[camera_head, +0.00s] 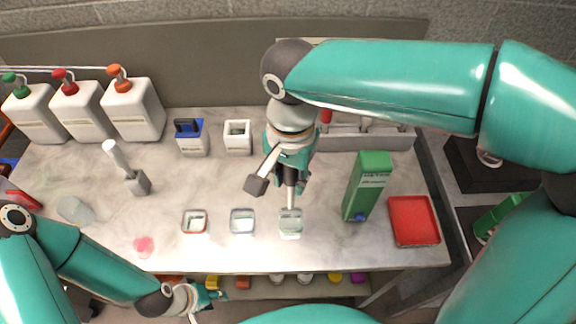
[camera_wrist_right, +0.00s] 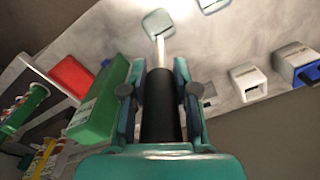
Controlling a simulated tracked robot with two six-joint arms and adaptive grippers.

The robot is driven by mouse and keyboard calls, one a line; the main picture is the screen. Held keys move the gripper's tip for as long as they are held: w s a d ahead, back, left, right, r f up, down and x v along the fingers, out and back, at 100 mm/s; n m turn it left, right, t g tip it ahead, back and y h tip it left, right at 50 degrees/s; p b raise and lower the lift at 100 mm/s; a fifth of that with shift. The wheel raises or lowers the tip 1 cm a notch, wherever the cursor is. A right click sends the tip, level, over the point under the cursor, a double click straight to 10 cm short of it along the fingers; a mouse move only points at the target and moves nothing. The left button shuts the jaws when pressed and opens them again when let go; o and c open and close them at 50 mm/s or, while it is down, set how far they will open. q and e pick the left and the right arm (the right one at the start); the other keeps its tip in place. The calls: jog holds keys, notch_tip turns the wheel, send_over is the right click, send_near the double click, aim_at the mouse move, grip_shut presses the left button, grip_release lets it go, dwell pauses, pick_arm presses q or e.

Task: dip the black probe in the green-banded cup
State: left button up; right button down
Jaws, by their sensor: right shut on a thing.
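My right gripper (camera_head: 291,180) is shut on the black probe (camera_wrist_right: 160,110), which points down with its pale tip toward the cups. The green-banded cup (camera_head: 290,228) stands directly below at the right end of a row of three. The probe's pale shaft meets the cup's opening in the head view. In the right wrist view the tip overlaps the near edge of the cup (camera_wrist_right: 157,20); I cannot tell how deep it sits. My left gripper (camera_head: 207,297) is low at the front edge of the table, away from the cups; its finger opening is unclear.
A red-banded cup (camera_head: 194,222) and a blue-banded cup (camera_head: 242,221) stand left of it. A green carton (camera_head: 368,187) and red tray (camera_head: 414,221) are to the right. A grey block with a pale rod (camera_head: 257,185) is close beside the right gripper. Pump bottles (camera_head: 133,110) stand back left.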

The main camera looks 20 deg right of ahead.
aim_at(290, 206)
jog(key=shift+s+f+b, duration=0.1)
jog(key=shift+f+b, duration=4)
jog(key=shift+f, duration=0.9)
jog(key=shift+f+b, duration=0.6)
jog(key=shift+f, duration=0.2)
jog(key=shift+r, duration=0.1)
notch_tip(290, 206, up, 10)
jog(key=p, duration=0.8)
